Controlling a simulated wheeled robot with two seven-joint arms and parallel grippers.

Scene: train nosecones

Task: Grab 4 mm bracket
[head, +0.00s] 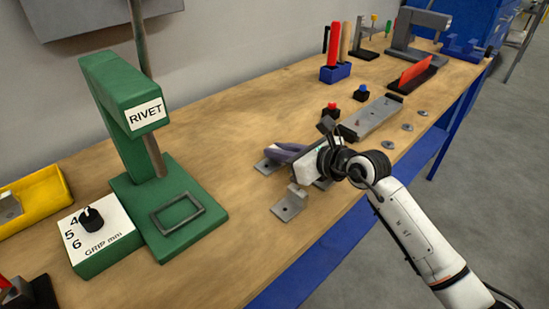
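A grey metal bracket (289,206) with an upright tab lies near the front edge of the bench, just below and left of my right gripper. A second flat grey bracket (267,166) lies farther left and back, partly beside a dark purple-grey shape. Another grey piece (323,183) shows under my gripper, mostly hidden. No thickness marks can be read on the brackets. My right gripper (290,157) is low over the bench among these pieces. Its fingers are not clear, so whether it is open or holds anything cannot be told. My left gripper is out of view.
A green RIVET press (128,90) and a GRIP mm dial box (100,236) marked 4, 5, 6 stand at left, near a yellow bin (36,203). A grey plate (371,118), small washers and buttons lie to the right. Bench between press and brackets is clear.

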